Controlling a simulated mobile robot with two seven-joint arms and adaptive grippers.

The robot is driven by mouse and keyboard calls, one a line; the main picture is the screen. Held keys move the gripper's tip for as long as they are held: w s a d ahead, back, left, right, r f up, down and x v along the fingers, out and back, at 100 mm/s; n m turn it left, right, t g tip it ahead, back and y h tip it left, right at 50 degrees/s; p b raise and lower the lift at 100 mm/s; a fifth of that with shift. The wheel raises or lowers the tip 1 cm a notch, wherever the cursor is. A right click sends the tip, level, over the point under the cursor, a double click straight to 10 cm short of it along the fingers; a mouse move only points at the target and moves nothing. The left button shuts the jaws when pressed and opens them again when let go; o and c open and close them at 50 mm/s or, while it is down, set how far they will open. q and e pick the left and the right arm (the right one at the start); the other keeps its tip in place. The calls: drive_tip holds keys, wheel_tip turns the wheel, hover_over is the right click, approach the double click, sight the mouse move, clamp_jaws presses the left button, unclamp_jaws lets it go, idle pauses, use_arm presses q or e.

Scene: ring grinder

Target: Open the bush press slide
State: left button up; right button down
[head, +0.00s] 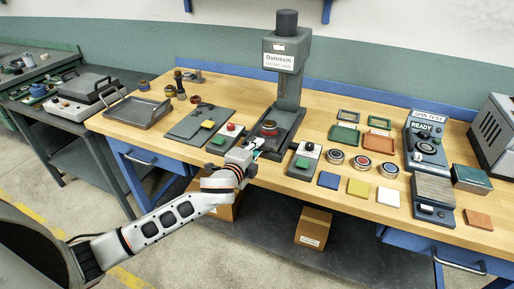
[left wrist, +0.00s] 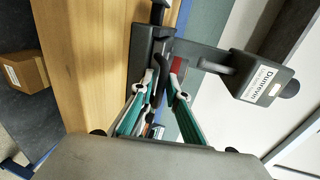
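The bush press (head: 290,88), a grey column labelled Dunrevin, stands at the back middle of the bench. Its dark base (head: 287,130) reaches toward me, with a round red-and-dark piece (head: 269,128) at its front, where the slide appears to be. My left gripper (head: 255,148) is just in front of this base. In the left wrist view its teal fingers (left wrist: 164,78) are apart, pointing at the dark press base (left wrist: 145,50). A dark part shows between the fingertips; I cannot tell whether they touch it. The press head (left wrist: 265,80) is at right. My right gripper is out of view.
A dark plate (head: 199,124) lies left, a tray (head: 138,110) farther left. A cardboard box (head: 313,228) sits below.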

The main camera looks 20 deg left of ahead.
use_arm(q)
drive_tip(key=shift+s, duration=0.1)
drive_tip(key=v, duration=1.2)
drive_tip(key=s+d+f+n+g+h, duration=0.1)
drive_tip(key=s+d+f+n+g, duration=0.1)
drive_tip(key=s+f+n, duration=0.5)
drive_tip(key=s+d+f+n+g+h, duration=0.1)
drive_tip(key=s+f+n, duration=0.6)
drive_tip(key=s+f, duration=0.7)
wheel_tip(320, 180, down, 6)
drive_tip(key=shift+d+r+g, duration=0.1)
drive_tip(key=shift+d+g, duration=0.8)
drive_tip(key=shift+d, duration=0.25)
idle(0.7)
